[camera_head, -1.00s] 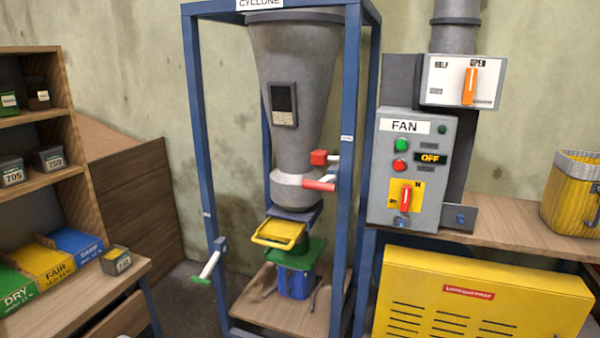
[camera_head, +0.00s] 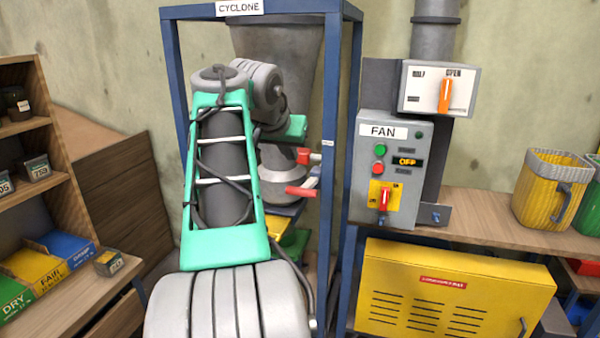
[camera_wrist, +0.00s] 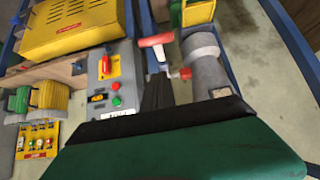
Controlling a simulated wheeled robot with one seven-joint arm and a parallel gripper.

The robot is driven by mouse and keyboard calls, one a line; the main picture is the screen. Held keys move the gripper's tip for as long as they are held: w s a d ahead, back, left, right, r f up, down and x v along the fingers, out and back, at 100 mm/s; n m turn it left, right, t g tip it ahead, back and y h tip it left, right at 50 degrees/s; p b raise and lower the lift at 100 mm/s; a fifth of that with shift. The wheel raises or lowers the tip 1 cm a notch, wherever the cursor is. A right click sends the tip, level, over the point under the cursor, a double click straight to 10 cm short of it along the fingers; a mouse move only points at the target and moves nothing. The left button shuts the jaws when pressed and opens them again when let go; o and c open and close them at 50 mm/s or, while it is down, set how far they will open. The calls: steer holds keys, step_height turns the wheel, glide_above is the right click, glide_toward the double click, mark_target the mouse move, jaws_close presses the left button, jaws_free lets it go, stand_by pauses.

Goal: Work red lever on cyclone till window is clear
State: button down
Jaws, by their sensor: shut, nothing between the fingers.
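The red lever bar (camera_head: 301,191) sticks out at the cyclone's (camera_head: 284,178) lower cone on a pale arm. It also shows in the wrist view (camera_wrist: 155,40). A red block (camera_head: 304,156) sits just above it, seen in the wrist view as a red knob (camera_wrist: 185,74). My arm covers the front of the cyclone, and its window is hidden. My gripper (camera_wrist: 158,82) is shut and empty. In the wrist view its dark fingers point towards the lever and appear close to the knob; I cannot tell whether they touch.
Blue frame posts (camera_head: 348,180) flank the cyclone. The fan box (camera_head: 388,165) and the orange-handled damper panel (camera_head: 438,88) are at the right, above a yellow cabinet (camera_head: 450,300). Shelving with bins (camera_head: 40,268) stands at the left.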

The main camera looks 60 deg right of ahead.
stand_by(0.3)
glide_toward(303, 187)
steer(key=d, duration=0.3)
steer(key=shift+w+d+f, duration=0.1)
steer(key=shift+w+f, duration=0.05)
steer(key=shift+f, duration=1.65)
